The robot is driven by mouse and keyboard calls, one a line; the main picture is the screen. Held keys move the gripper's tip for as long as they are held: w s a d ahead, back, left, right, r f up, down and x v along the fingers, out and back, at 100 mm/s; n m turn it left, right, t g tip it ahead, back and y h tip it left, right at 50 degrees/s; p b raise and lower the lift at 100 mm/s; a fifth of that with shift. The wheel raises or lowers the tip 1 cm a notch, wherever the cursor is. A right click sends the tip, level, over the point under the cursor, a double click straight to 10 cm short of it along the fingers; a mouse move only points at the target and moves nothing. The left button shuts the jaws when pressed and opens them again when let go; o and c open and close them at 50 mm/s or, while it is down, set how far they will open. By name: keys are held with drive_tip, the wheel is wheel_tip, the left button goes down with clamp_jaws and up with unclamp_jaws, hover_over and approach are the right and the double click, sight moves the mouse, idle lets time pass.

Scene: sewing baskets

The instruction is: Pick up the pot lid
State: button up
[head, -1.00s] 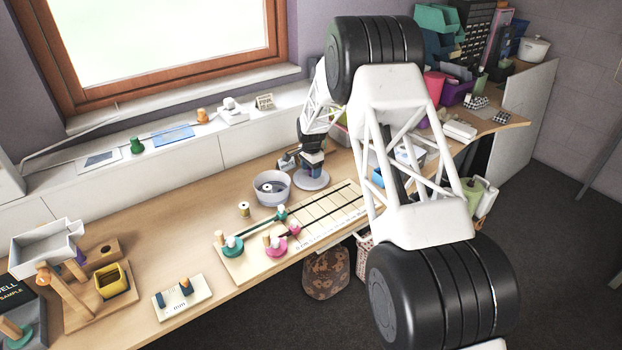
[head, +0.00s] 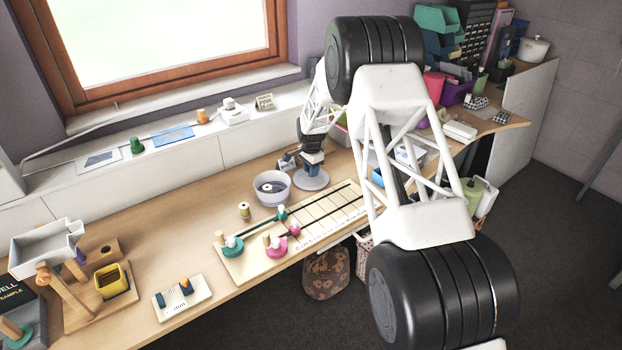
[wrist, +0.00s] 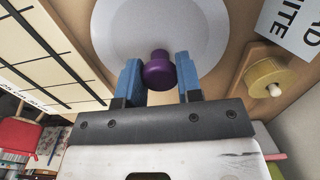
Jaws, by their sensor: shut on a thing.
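The pot lid is a pale grey-white round disc (wrist: 112,28) with a purple knob (wrist: 158,72) in the wrist view. In the head view the pale disc (head: 315,181) shows on the wooden worktop, below my gripper (head: 310,168). In the wrist view my gripper (wrist: 158,80) has its two blue fingers on either side of the purple knob, shut on it. The lid looks flat; I cannot tell whether it touches the worktop. In the head view the knob is hidden by the gripper.
A grey bowl (head: 271,193) with a round item inside stands just left of the lid. A small yellowish spool (head: 244,210) is near it. A gridded board (head: 325,216) with coloured pegs lies in front. My arm hides part of the worktop's right side.

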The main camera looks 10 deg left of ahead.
drive_tip(key=shift+r, duration=0.15)
drive_tip(key=shift+r, duration=1.35)
drive_tip(key=shift+s+d+r, duration=0.1)
drive_tip(key=shift+s+r, duration=0.15)
drive_tip(key=shift+r, duration=0.05)
drive_tip(key=s+d, duration=0.1)
drive_tip(key=s, duration=0.3)
drive_tip(key=s+d+r, duration=0.1)
drive_tip(key=s+d, duration=0.1)
drive_tip(key=s, duration=0.3)
drive_tip(key=s+d, duration=0.2)
drive_tip(key=s, duration=0.3)
drive_tip(key=shift+s+d+r, duration=0.15)
drive_tip(key=shift+s+r, duration=0.05)
drive_tip(key=shift+s, duration=0.05)
drive_tip(key=w+a+r, duration=0.1)
drive_tip(key=a+r, duration=0.3)
drive_tip(key=a, duration=0.5)
drive_tip(key=w+a+r, duration=0.1)
drive_tip(key=a+r, duration=0.4)
drive_tip(key=a, duration=0.3)
drive_tip(key=shift+w+a+r, duration=0.3)
drive_tip(key=shift+w+a, duration=0.1)
drive_tip(key=shift+f, duration=0.2)
